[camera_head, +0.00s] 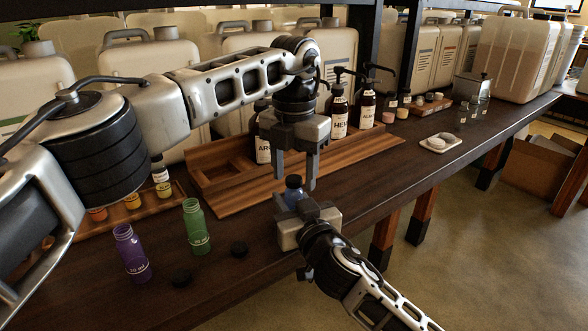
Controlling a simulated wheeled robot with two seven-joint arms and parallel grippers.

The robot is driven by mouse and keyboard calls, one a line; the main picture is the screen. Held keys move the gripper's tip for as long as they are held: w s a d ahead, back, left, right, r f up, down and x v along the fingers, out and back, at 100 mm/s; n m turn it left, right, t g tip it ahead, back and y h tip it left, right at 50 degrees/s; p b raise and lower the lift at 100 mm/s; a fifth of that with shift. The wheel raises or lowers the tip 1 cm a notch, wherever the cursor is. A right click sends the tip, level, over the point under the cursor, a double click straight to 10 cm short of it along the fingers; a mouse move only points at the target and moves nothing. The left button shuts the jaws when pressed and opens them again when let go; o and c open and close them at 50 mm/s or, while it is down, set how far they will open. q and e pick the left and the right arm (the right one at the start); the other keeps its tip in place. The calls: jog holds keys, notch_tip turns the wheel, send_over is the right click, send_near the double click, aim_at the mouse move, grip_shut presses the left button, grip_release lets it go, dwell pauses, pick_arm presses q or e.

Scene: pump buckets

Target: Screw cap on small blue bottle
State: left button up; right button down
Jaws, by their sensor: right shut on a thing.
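The small blue bottle (294,198) stands near the front edge of the dark wooden table, with a black cap (293,181) on its top. Whether the cap is screwed tight cannot be told. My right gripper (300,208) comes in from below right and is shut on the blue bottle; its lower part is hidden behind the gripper. My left gripper (295,182) points down from above. Its two fingers are apart, and their tips are on either side of the cap, with visible gaps.
An open purple bottle (132,255) and an open green bottle (196,227) stand left, with loose black caps (181,277) (239,249) near them. A wooden tray (228,188) with pump bottles is behind. A white dish (441,145) sits right. Large jugs line the back.

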pick_arm(q)
jog(key=shift+r, duration=0.1)
notch_tip(320, 180, up, 7)
jog(key=shift+r, duration=0.15)
dwell(0.3)
pick_arm(e)
jog(key=c, duration=1)
grip_release()
jog(key=shift+o, duration=0.2)
